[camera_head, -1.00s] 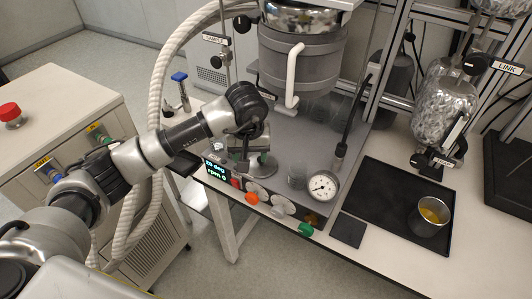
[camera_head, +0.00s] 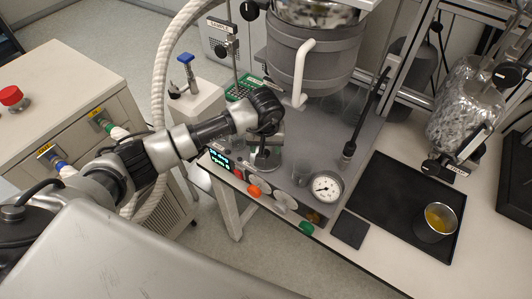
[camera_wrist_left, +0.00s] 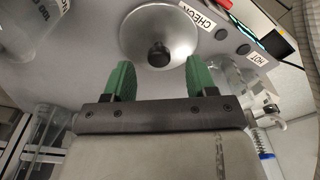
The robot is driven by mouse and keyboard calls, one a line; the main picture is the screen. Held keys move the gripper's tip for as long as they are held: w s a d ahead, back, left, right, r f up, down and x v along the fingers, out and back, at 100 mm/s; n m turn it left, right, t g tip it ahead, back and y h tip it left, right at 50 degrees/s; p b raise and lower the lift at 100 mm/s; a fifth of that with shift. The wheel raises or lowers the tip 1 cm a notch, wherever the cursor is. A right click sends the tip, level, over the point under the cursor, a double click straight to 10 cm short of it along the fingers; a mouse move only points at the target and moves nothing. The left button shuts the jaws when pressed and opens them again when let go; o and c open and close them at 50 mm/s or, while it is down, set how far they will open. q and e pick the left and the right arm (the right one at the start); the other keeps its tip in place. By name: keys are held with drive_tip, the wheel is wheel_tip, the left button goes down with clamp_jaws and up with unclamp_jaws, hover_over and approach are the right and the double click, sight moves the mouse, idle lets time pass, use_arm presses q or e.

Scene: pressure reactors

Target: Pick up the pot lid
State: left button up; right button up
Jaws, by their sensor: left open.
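The pot lid (camera_wrist_left: 158,38) is a shiny round metal disc with a black knob at its centre, seen in the left wrist view. In the head view it lies on the grey bench plate (camera_head: 330,140), and its silver rim (camera_head: 267,160) shows below my left gripper. My left gripper (camera_wrist_left: 158,74) is open, with its two green fingers apart and nothing between them. The knob appears roughly centred between the fingertips, just ahead of them. In the head view my left wrist hides much of the gripper (camera_head: 264,140). My right gripper is not in view.
A grey reactor vessel (camera_head: 315,55) with a white handle hangs behind the lid. A black tray (camera_head: 400,200) holds a metal cup (camera_head: 435,221). Knobs line the front edge.

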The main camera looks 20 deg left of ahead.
sight(266, 152)
use_arm(q)
drive_tip(key=shift+f+p, duration=0.4)
drive_tip(key=shift+f, duration=1.15)
drive_tip(key=shift+w, duration=0.1)
drive_tip(key=shift+c, duration=0.2)
drive_tip(key=c, duration=0.9)
drive_tip(key=shift+c, duration=0.4)
drive_tip(key=shift+r, duration=0.1)
